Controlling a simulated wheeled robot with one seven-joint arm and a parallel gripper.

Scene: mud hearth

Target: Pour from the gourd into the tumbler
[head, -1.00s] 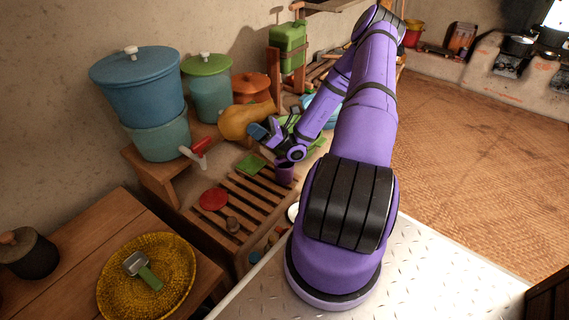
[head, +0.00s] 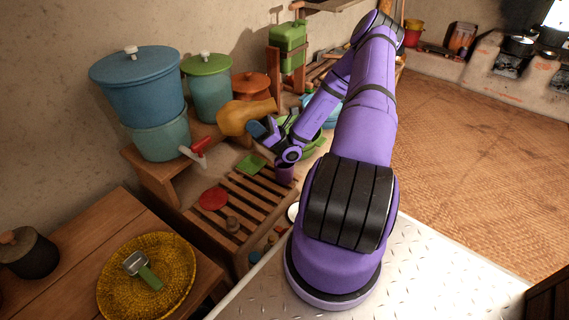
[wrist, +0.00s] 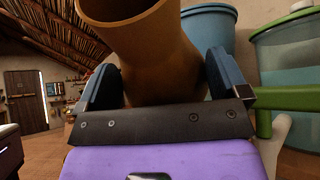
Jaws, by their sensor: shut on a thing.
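The gourd (head: 236,119) is an orange-yellow bottle shape, lying nearly on its side above the slatted rack, with its narrow neck to the right. My gripper (head: 263,131) is shut on it. In the wrist view the gourd (wrist: 150,50) sits between the two blue fingers of my gripper (wrist: 160,82), and its round open mouth faces the camera. A small dark purple cup, which seems to be the tumbler (head: 285,173), stands on the rack below my wrist, lower right of the gourd. My arm partly covers its top. No stream of liquid shows.
A slatted wooden rack (head: 255,200) holds a red disc (head: 213,199) and a green square (head: 251,164). A blue lidded container with a red tap (head: 197,152) stands left. A green lidded container (head: 207,95) and an orange pot (head: 251,85) stand behind. A green bowl (head: 312,143) is right.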

